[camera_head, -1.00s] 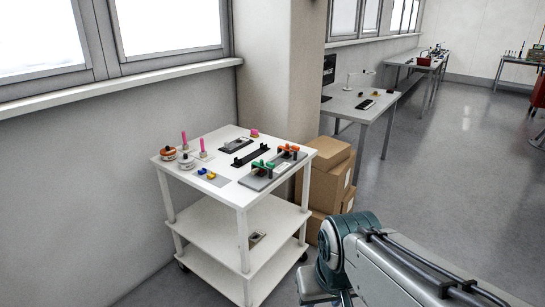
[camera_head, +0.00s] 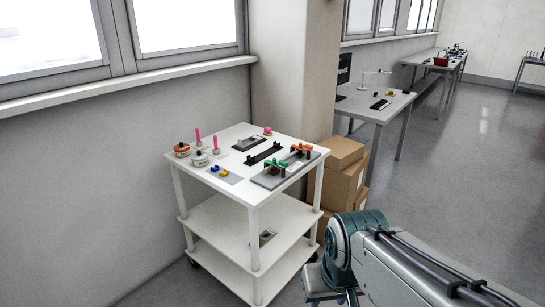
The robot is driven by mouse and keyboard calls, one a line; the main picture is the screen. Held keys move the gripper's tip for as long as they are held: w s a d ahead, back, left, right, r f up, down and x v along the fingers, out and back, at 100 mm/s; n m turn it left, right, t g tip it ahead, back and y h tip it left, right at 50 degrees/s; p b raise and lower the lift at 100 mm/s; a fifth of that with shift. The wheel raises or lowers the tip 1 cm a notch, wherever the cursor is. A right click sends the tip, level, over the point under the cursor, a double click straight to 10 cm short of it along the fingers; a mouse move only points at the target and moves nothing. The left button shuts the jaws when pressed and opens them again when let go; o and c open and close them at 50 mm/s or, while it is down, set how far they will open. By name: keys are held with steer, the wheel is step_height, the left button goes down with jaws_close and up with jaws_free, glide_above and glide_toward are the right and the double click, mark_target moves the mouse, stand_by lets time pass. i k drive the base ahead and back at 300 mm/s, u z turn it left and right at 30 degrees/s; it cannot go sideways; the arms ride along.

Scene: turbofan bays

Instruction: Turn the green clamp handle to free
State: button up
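The green clamp handle (camera_head: 275,164) is on a grey fixture plate (camera_head: 270,180) at the front right of the white cart's top. An orange clamp handle (camera_head: 301,148) is on the same fixture, farther back and right. The green handle is small here, and I cannot tell its exact turn angle. My arm reaches in from the lower right, well apart from the cart top. My gripper's fingers cannot be made out; the arm's end is low, to the right of the cart.
The white cart (camera_head: 240,203) carries pink pegs (camera_head: 198,136), an orange-and-white round part (camera_head: 182,150), a white round part (camera_head: 200,159), and blue and yellow pieces (camera_head: 219,170). Cardboard boxes (camera_head: 343,172) stand right of the cart. A grey workbench (camera_head: 371,104) is behind. Floor at right is open.

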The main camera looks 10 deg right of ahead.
mark_target(282, 164)
steer(key=u, duration=0.5)
steer(key=i, duration=1.1)
steer(key=z, duration=0.3)
